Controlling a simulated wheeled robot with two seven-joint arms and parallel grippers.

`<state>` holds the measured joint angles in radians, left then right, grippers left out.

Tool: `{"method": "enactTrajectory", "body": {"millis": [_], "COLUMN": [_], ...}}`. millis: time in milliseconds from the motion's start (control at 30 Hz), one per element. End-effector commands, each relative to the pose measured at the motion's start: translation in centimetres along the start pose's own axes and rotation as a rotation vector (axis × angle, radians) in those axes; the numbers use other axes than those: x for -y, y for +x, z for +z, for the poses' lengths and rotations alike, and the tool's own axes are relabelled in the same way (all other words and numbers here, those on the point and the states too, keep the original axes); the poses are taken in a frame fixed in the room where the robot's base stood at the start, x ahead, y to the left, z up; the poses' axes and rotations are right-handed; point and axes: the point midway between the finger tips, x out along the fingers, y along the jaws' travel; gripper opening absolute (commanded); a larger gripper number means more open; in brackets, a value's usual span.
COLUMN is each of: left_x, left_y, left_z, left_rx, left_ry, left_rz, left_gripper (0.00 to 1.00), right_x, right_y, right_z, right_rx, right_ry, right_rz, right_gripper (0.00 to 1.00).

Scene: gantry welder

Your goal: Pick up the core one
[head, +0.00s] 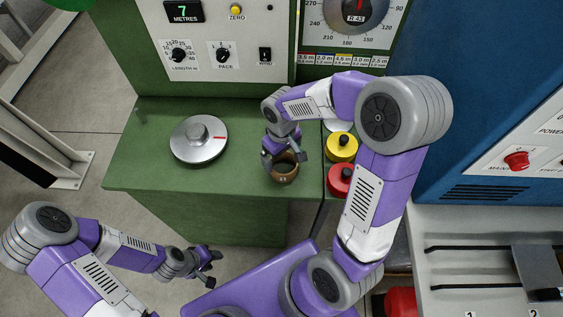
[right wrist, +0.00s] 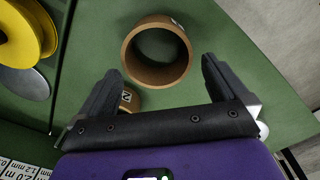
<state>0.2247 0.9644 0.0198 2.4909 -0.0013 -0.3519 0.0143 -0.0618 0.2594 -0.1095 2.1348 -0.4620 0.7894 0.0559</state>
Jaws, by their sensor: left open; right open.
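A brown ring-shaped core (head: 285,179) stands on the green bench top, partly hidden under my right gripper in the head view. In the right wrist view the open brown ring (right wrist: 127,52) lies just ahead of the fingertips. A smaller brown piece with a white label (right wrist: 128,99) shows beside the left finger there, partly hidden. My right gripper (head: 285,158) is open and above the core; the wrist view shows its two fingers (right wrist: 160,68) apart with nothing between them. My left gripper (head: 209,267) is open and empty, low in front of the bench.
A silver disc with a knob (head: 198,139) sits left on the green bench (head: 140,160). A yellow spool (head: 341,147) and a red spool (head: 339,180) stand right of the core. A control panel (head: 215,40) rises behind. A blue cabinet (head: 480,90) stands right.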

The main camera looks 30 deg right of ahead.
Motion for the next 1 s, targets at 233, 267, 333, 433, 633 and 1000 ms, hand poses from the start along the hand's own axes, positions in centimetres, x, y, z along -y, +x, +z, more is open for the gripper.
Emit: {"method": "enactTrajectory", "body": {"millis": [233, 267, 333, 433, 633, 1000], "left_x": [0.3, 0.3, 0.3, 0.3, 0.3, 0.3], "left_y": [0.7, 0.7, 0.8, 0.8, 0.7, 0.8], "left_z": [0.0, 0.0, -0.1, -0.1, -0.1, -0.1], "left_rx": [0.000, 0.000, 0.000, 0.000, 0.000, 0.000], "left_ry": [0.000, 0.000, 0.000, 0.000, 0.000, 0.000], "left_rz": [0.000, 0.000, 0.000, 0.000, 0.000, 0.000], "left_gripper": [0.43, 0.43, 0.43, 0.43, 0.43, 0.43], "right_x": [-0.2, -0.3, -0.3, -0.3, -0.3, -0.3], "right_y": [3.8, 4.1, 4.7, 4.9, 4.8, 4.8], "right_z": [0.1, 0.1, 0.1, 0.1, 0.1, 0.1], "right_rx": [0.003, 0.002, 0.001, -0.001, -0.001, -0.002], "right_ry": [0.000, 0.000, -0.001, 0.000, 0.000, 0.000], "right_rz": [-0.001, 0.000, 0.000, 0.000, 0.000, 0.000], "right_gripper": [1.00, 1.00, 1.00, 1.00, 0.95, 0.61]}}
